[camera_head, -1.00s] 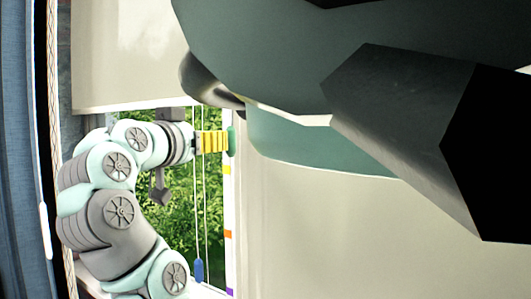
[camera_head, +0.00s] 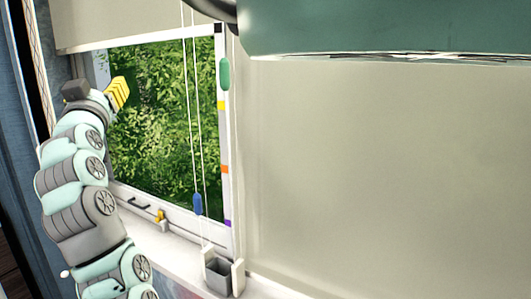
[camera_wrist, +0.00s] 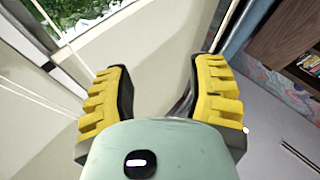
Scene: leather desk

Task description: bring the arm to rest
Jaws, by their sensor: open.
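My arm rises along the left side of the head view, in front of the window. My gripper (camera_head: 118,93) is at its top, with yellow finger pads showing small against the greenery. In the wrist view my gripper (camera_wrist: 160,92) has its two yellow-padded fingers spread apart, with nothing between them. It is apart from the green cord piece (camera_head: 224,73), which hangs to its right by the window frame.
A blue cord piece (camera_head: 197,204) hangs on thin white cords before the window. A pale blind (camera_head: 370,170) covers the right side. A small grey box (camera_head: 218,275) is at the sill. A bookshelf (camera_wrist: 285,45) shows at upper right in the wrist view.

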